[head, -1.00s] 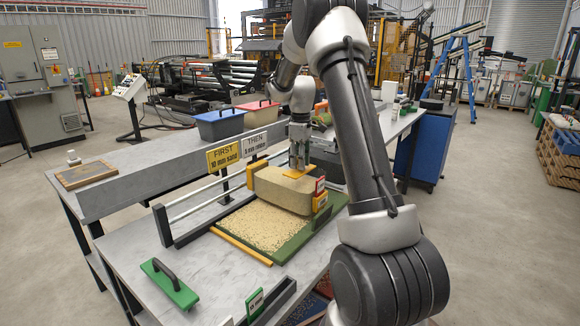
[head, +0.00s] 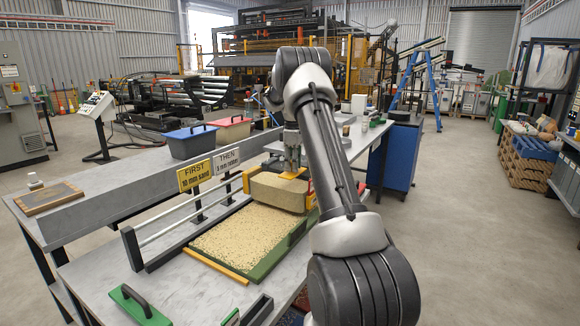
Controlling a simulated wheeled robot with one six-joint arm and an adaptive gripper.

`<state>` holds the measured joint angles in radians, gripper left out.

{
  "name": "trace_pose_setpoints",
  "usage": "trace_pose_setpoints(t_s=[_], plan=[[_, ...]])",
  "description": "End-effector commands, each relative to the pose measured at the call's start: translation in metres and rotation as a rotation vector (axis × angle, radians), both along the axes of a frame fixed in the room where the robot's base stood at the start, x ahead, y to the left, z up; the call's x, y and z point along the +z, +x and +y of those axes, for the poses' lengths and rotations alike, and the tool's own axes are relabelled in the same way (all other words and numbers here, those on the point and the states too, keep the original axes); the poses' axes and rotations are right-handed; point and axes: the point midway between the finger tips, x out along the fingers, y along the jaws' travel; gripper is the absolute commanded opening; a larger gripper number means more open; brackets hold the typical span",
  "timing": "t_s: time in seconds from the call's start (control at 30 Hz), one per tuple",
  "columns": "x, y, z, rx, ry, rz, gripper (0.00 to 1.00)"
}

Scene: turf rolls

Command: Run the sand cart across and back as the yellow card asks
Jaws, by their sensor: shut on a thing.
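Pale sand-coloured grains (head: 238,232) cover the bed in front of the cart. A green rail (head: 272,258) edges its right side and a yellow bar (head: 215,266) its near end. The yellow card (head: 195,176) reads "FIRST 10 mm sand". A white card (head: 227,160) beside it starts with "THEN"; its lower line is hard to read.
White side rails (head: 175,214) run along the bed's left. A green hand tool (head: 138,304) lies on the near bench. Blue (head: 192,141) and red (head: 234,128) lidded bins stand behind on a ledge. My arm covers the right side of the bench.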

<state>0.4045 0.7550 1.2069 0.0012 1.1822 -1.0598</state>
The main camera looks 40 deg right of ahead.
Motion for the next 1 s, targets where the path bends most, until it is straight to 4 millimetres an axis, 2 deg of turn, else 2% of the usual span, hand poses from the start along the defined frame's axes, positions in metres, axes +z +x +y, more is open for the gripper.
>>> trace_pose_setpoints(t_s=[0.43,0.47,0.57,0.6,0.87,1.0], plan=[[0.0022,0.0022,-0.007,-0.001,-0.009,-0.008,0.0],[0.0023,0.0022,-0.0071,-0.001,-0.01,-0.009,0.3],[0.0022,0.0019,-0.0071,-0.001,-0.01,-0.007,0.48],[0.0021,0.0018,-0.0067,-0.001,-0.009,-0.007,0.51],[0.0013,0.0016,-0.0047,0.0,-0.005,-0.004,0.51],[0.0099,0.0018,-0.0045,0.0,-0.004,-0.004,0.51]])
